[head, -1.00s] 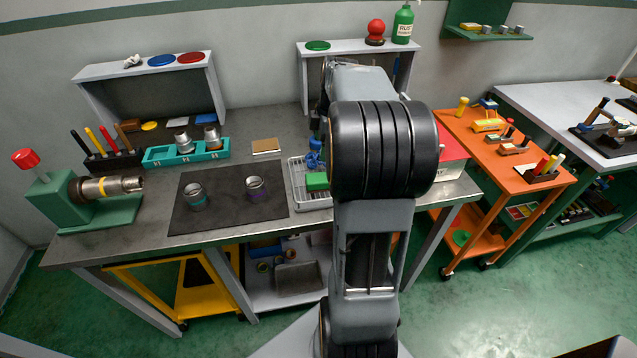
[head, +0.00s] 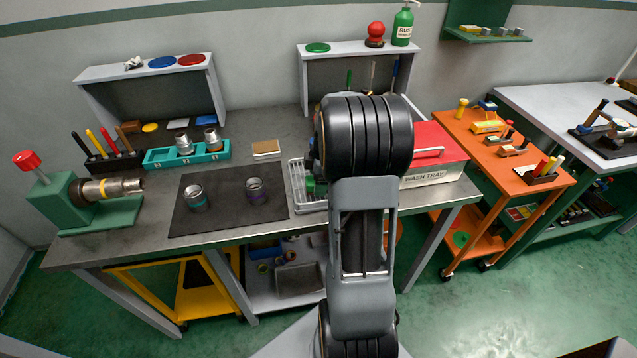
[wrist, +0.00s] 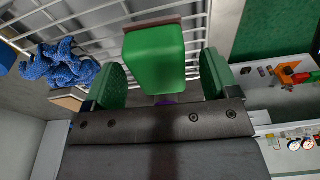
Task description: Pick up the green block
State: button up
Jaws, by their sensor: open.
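The green block (wrist: 154,52) is in the wrist view, over the wire rack, with a brownish strip along its far edge. My gripper (wrist: 160,64) is open, with a green-padded finger on each side of the block. There are gaps between the block and both pads. I cannot tell how deep the block sits between the fingers. In the head view, my arm covers my gripper and most of this spot; a small green patch shows at the arm's left edge, and I cannot tell whether it is block or pad.
The wire rack (head: 296,171) stands on the bench beside a dark mat (head: 228,212) with two metal pipe pieces. A blue crumpled thing (wrist: 60,63) lies left of the block in the wrist view. The red-topped wash tray (head: 432,176) stands right of my arm.

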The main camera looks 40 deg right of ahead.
jog(key=shift+f, duration=0.4)
jog(key=c, duration=1)
